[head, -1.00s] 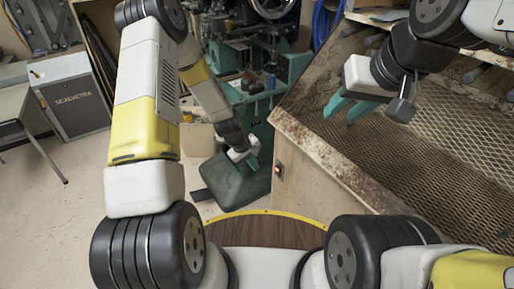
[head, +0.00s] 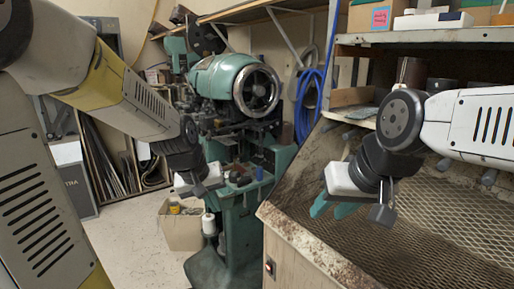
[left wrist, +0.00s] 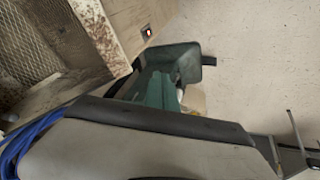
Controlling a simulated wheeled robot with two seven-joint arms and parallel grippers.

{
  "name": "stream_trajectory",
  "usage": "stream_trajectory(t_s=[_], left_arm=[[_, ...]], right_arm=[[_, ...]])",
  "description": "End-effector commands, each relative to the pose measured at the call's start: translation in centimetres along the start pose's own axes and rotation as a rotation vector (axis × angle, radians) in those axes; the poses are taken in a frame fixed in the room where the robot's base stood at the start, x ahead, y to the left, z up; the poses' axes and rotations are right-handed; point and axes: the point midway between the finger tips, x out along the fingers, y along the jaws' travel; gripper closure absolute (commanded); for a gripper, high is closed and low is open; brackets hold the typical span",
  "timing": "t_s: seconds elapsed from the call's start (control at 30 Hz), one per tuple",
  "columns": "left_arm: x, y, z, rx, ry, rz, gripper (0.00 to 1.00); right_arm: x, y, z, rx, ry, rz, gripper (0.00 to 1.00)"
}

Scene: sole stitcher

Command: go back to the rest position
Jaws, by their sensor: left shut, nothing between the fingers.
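My left gripper (head: 198,184) hangs in front of the green stitching machine, at the end of the yellow and white arm that comes in from the left. It is shut and empty, and its fingertips are hard to make out against the machine. My right gripper (head: 331,207) is over the mesh-topped bench, with its teal fingers apart and nothing seen between them. The left wrist view looks down past a grey part of mine to the floor, and no fingers show there.
The green stitching machine (head: 228,85) stands behind my left gripper, its base also in the left wrist view (left wrist: 155,90). The mesh bench (head: 430,225) with a rusty edge is at right, under a shelf (head: 430,37). A cardboard box (head: 180,230) stands on the floor.

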Motion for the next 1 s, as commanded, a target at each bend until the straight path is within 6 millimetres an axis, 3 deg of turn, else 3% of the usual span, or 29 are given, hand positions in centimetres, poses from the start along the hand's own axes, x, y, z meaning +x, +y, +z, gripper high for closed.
stream_trajectory(t_s=[0.03, 0.2, 0.4, 0.6, 1.0], left_arm=[[-2.4, -0.1, 0.7, 0.028, 0.026, 0.000, 1.00], [-8.6, -0.8, 4.2, 0.121, 0.078, -0.001, 1.00], [-12.8, -1.8, 8.1, 0.201, 0.120, 0.001, 1.00], [-14.1, -2.2, 9.8, 0.232, 0.133, 0.003, 1.00], [-14.2, -2.2, 9.8, 0.233, 0.133, 0.004, 1.00]], right_arm=[[0.0, 0.0, 0.0, 0.000, 0.000, 0.000, 0.64], [0.0, 0.0, 0.0, 0.000, 0.000, 0.000, 0.64], [0.0, 0.0, 0.0, 0.000, 0.000, 0.000, 0.64], [0.0, 0.0, 0.0, 0.000, 0.000, 0.000, 0.64], [0.0, 0.0, 0.0, 0.000, 0.000, 0.000, 0.64]])
